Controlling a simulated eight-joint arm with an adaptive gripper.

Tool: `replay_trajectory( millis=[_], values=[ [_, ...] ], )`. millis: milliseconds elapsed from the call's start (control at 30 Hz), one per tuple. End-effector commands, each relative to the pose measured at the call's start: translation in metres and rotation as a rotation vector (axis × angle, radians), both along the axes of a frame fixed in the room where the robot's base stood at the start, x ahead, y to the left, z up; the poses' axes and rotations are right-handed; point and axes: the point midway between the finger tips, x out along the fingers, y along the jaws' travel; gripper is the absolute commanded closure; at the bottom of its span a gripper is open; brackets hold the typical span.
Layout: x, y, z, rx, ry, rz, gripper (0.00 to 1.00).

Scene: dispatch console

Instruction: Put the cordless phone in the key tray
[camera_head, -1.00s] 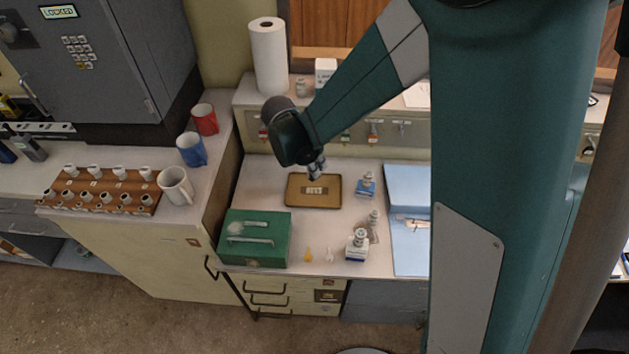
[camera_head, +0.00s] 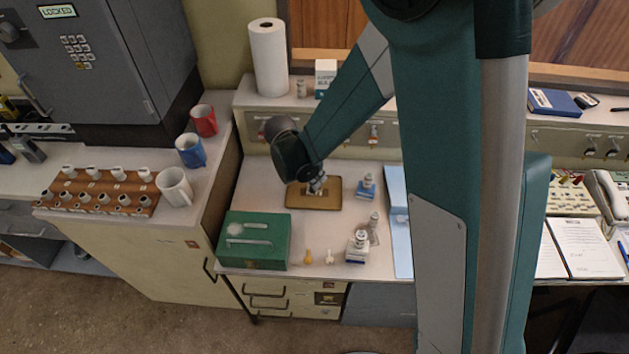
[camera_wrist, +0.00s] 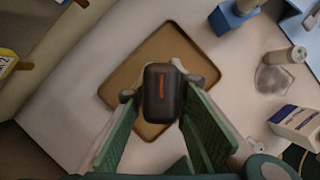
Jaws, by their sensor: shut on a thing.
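The key tray (camera_head: 300,205) is a shallow brown tray with a raised rim on the white counter. It also fills the middle of the wrist view (camera_wrist: 132,75). My gripper (camera_head: 317,187) is over the tray in the head view. In the wrist view, my gripper (camera_wrist: 160,98) is shut on a dark, rounded block with an orange strip, which I take to be the cordless phone (camera_wrist: 161,105) seen end-on. The phone is over the tray's area. Its lower end is hidden, so I cannot tell whether it touches the tray floor.
A green metal box (camera_head: 255,240) stands front left of the tray. A blue-based stamp (camera_head: 366,187) is close to its right, with a blue-and-white box (camera_head: 357,248) farther forward. A blue folder (camera_head: 398,215) lies at the right.

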Motion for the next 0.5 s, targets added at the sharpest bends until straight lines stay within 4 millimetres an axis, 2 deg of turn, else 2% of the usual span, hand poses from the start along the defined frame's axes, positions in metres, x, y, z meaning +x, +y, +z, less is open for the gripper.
replay_trajectory(
  millis=[133,500],
  values=[
    [0.0005,0.0002,-0.0122,0.0,0.0,0.0,0.99],
    [0.0001,0.0,-0.0143,0.0,0.0,0.0,0.99]
  ],
)
